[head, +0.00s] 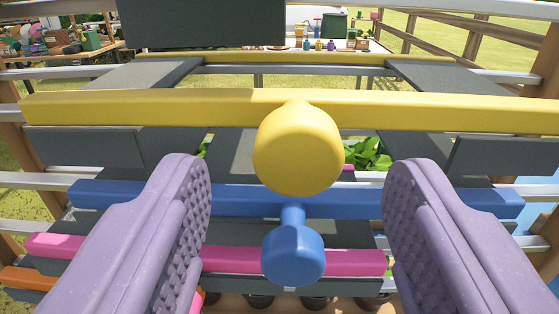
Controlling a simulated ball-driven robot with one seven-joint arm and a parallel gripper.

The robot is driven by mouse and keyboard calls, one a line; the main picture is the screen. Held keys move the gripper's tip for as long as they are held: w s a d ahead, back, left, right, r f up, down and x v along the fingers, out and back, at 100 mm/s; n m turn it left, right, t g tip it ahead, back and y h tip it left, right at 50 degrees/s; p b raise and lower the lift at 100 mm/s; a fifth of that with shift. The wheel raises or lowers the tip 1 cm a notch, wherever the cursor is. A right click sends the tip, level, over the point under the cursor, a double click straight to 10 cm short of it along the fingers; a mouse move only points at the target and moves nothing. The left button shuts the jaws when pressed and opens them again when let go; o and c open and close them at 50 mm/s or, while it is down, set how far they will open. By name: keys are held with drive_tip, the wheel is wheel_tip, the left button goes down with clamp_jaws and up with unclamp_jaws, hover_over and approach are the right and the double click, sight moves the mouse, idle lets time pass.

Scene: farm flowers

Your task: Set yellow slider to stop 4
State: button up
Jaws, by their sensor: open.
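The yellow slider's round knob (298,150) is in the middle of the head view, on a long yellow bar (150,108) that runs across the picture. My gripper (298,195) is open, with one purple padded finger at the left and one at the right. The yellow knob lies between and beyond the fingertips, with a clear gap on both sides. No stop numbers or marks can be made out.
A blue knob (293,255) on a blue bar (130,194) sits just below the yellow one, between the fingers. A pink bar (290,262) and an orange bar (25,280) lie lower. Dark panels and a wooden fence (470,40) stand around.

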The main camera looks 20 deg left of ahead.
sight(300, 160)
drive_tip(key=x, duration=0.5)
drive_tip(key=shift+d, duration=0.1)
